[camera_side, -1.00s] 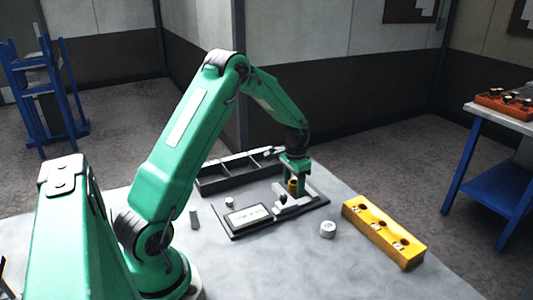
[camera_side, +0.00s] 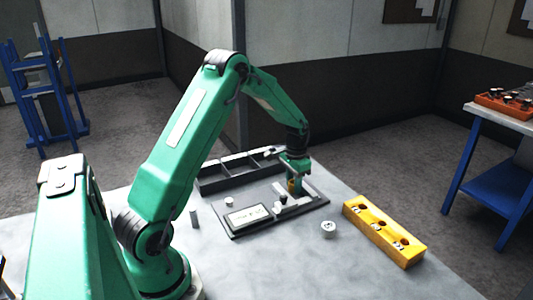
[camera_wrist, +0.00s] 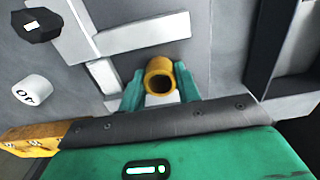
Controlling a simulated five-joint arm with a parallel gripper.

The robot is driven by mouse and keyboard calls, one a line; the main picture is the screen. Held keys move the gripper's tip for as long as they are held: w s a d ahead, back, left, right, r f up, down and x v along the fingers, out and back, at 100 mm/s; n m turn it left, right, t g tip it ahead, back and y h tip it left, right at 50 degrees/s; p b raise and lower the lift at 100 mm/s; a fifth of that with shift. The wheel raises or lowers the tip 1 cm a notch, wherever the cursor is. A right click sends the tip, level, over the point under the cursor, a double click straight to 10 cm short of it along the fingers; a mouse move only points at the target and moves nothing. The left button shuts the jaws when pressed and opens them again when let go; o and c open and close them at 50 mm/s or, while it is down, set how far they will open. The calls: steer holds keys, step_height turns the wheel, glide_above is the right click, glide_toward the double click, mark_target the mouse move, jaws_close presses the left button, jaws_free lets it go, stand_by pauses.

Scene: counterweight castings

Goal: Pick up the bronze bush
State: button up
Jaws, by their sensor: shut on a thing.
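The bronze bush (camera_wrist: 160,77) is a short hollow yellow-brown ring, its open end facing the wrist camera. My gripper (camera_wrist: 160,88) has a green fingertip on each side of it and is shut on it. In the side view my gripper (camera_side: 294,181) points down over the grey plate, and the bush (camera_side: 291,186) shows only partly between the fingers. I cannot tell whether the bush touches the plate or is just clear of it.
Pale bars (camera_wrist: 140,35) lie close beside the bush on the plate (camera_side: 240,234). A black piece (camera_side: 282,199) and a white marked casting (camera_side: 328,229) are near. A dark divided tray (camera_side: 215,184) stands behind; a yellow block (camera_side: 385,235) stands right.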

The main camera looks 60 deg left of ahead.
steer(key=shift+r, duration=0.15)
steer(key=shift+r, duration=0.6)
steer(key=r, duration=0.3)
steer(key=shift+d+r, duration=0.1)
steer(key=shift+d, duration=0.3)
steer(key=s+d+r, duration=0.1)
steer(key=d+r, duration=0.5)
steer(key=d, duration=0.4)
steer(key=shift+s+d+r, duration=0.2)
steer(key=shift+s+d, duration=0.1)
steer(key=shift+d, duration=0.1)
steer(key=shift+a, duration=0.1)
steer(key=s+a+n, duration=0.9)
steer(key=s+a, duration=0.6)
steer(key=a, duration=0.3)
steer(key=shift+f, duration=0.2)
steer(key=shift+s+a, duration=0.15)
